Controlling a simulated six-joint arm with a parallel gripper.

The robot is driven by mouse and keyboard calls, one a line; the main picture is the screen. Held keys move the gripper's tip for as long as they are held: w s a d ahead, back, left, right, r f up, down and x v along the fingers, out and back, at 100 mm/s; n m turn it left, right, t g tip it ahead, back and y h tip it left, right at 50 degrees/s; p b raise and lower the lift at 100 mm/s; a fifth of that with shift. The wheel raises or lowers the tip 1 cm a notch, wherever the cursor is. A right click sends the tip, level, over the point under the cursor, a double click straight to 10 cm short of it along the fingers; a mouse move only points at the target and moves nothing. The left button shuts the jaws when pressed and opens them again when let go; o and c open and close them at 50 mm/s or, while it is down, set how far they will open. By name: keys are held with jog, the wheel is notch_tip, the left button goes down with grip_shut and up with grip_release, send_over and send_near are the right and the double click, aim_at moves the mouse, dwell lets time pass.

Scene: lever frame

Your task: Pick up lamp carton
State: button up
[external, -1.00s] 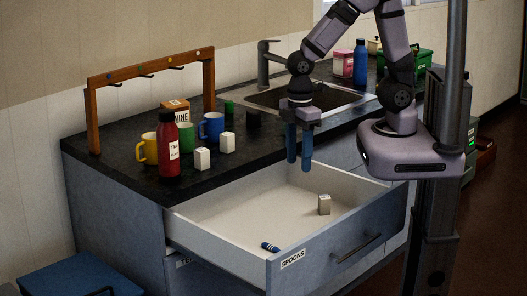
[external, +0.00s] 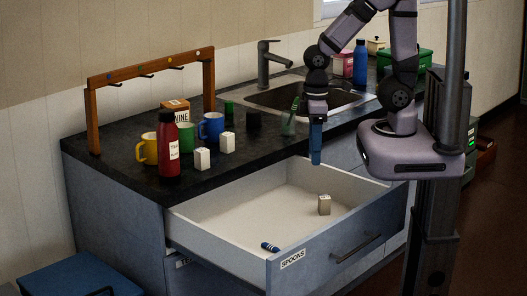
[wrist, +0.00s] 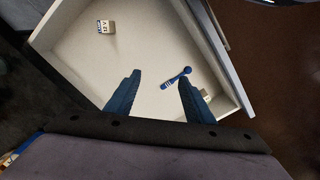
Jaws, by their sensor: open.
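A small pale carton (external: 324,204) stands on the drawer floor toward its right end. It matches the box with dark-blue markings (wrist: 105,27) at the upper left of the wrist view; its lettering is too small to read surely. A second pale box (wrist: 205,94) is partly hidden behind the right finger in the wrist view, so I cannot tell which is the lamp carton. My gripper (external: 316,160) points down above the drawer's back edge, its fingers overlapping in the external view. In the wrist view its fingers (wrist: 158,77) are apart with nothing between them.
The open drawer (external: 215,238) has raised walls and a front panel. A blue, white-banded utensil (external: 270,246) lies near its front left corner. Mugs, a red bottle (external: 168,150) and white boxes stand farther left.

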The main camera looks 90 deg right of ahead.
jog(key=shift+d, duration=0.1)
jog(key=r+m+t+h, duration=0.2)
jog(key=m+t+h, duration=0.1)
jog(key=m, duration=0.5)
send_over(227, 134)
jog(key=s+a, duration=0.2)
jog(key=shift+d+f+b, duration=0.2)
jog(key=shift+f+b, duration=0.05)
jog(key=shift+b, duration=0.15)
jog(key=shift+p+x, duration=0.45)
jog(key=shift+x, duration=0.7)
